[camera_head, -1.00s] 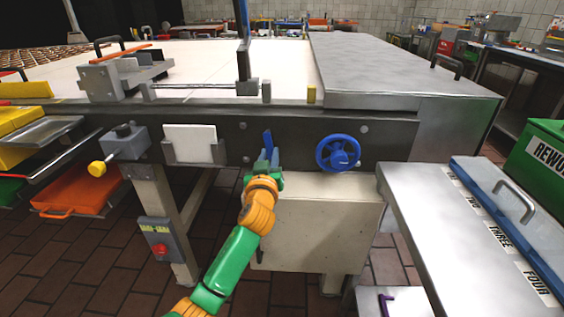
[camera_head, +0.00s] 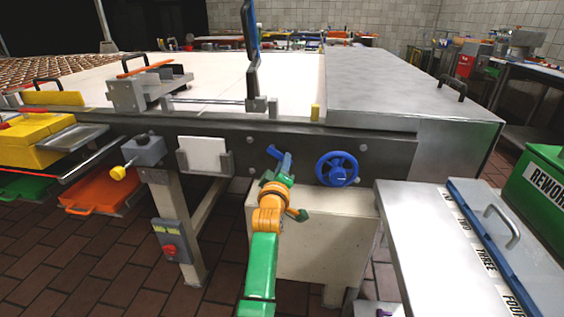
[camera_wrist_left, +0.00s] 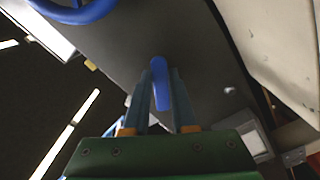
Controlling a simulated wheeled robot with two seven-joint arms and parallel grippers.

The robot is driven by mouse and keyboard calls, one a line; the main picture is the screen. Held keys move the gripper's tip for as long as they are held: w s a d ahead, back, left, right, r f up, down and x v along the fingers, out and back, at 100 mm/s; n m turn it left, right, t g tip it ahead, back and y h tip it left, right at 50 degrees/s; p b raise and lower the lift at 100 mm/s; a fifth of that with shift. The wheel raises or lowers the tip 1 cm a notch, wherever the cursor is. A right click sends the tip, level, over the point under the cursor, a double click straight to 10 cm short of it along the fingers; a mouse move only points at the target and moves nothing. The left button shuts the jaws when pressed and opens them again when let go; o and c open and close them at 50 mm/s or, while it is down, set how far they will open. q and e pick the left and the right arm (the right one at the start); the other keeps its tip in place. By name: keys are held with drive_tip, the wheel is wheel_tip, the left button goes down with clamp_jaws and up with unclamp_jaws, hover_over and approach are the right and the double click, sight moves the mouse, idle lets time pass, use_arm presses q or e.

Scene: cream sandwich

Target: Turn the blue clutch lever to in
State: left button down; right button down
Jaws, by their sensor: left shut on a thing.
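The blue clutch lever (camera_head: 273,153) is on the dark front panel of the machine, left of the blue handwheel. Its upper end leans to the left in the head view. My left gripper (camera_head: 281,165) is at the lever, with its fingers around it. In the left wrist view the blue lever (camera_wrist_left: 160,84) stands between the two fingers of my left gripper (camera_wrist_left: 160,100), which is shut on it. The lever's lower part is hidden by the gripper in the head view. My right gripper does not show.
The blue handwheel (camera_head: 337,169) is just right of the lever. A white card in a holder (camera_head: 203,156) and a grey box with a yellow knob (camera_head: 143,151) are to the left. A steel table (camera_head: 408,222) with a blue-edged lidded case stands at the right.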

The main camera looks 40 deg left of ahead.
use_arm(q)
drive_tip(key=shift+r+n+p, duration=0.2)
drive_tip(key=shift+n+p, duration=0.1)
drive_tip(key=shift+n, duration=0.3)
drive_tip(key=c, duration=0.7)
unclamp_jaws()
drive_tip(key=shift+w, duration=0.1)
drive_tip(key=shift+d, duration=0.1)
drive_tip(key=v, duration=0.7)
drive_tip(key=shift+p, duration=0.4)
